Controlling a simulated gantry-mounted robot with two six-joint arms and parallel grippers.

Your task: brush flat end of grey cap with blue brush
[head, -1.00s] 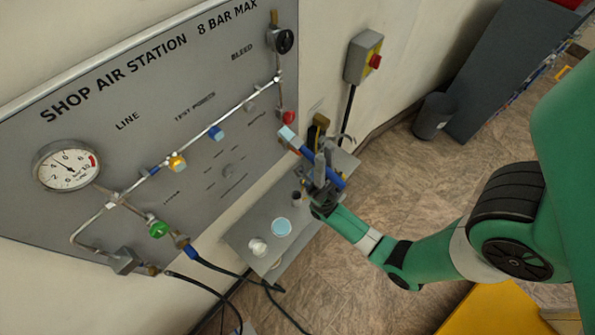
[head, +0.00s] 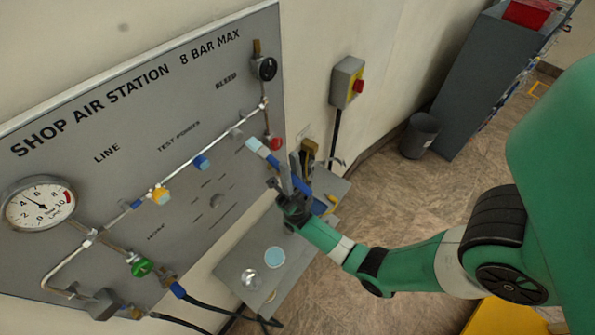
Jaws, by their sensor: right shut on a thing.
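The blue brush (head: 272,160) is in my right gripper (head: 286,184). Its pale blue head points up and left, towards the panel, and its blue handle runs down and right behind the fingers. The small grey cap (head: 237,132) sits on the pipe of the wall panel, between a blue cap and the red one. The brush head is just below and right of the grey cap in the picture; a gap shows between them, but I cannot tell the depth. The cap's flat end is too small to make out. My left gripper is out of view.
The grey panel (head: 110,190) carries a gauge (head: 38,203), a yellow cap (head: 159,194), a blue cap (head: 201,162) and a red cap (head: 275,143). Below, a grey shelf (head: 245,245) holds a pale blue disc (head: 275,257) and a clear round dish (head: 250,279). Black hoses hang at lower left.

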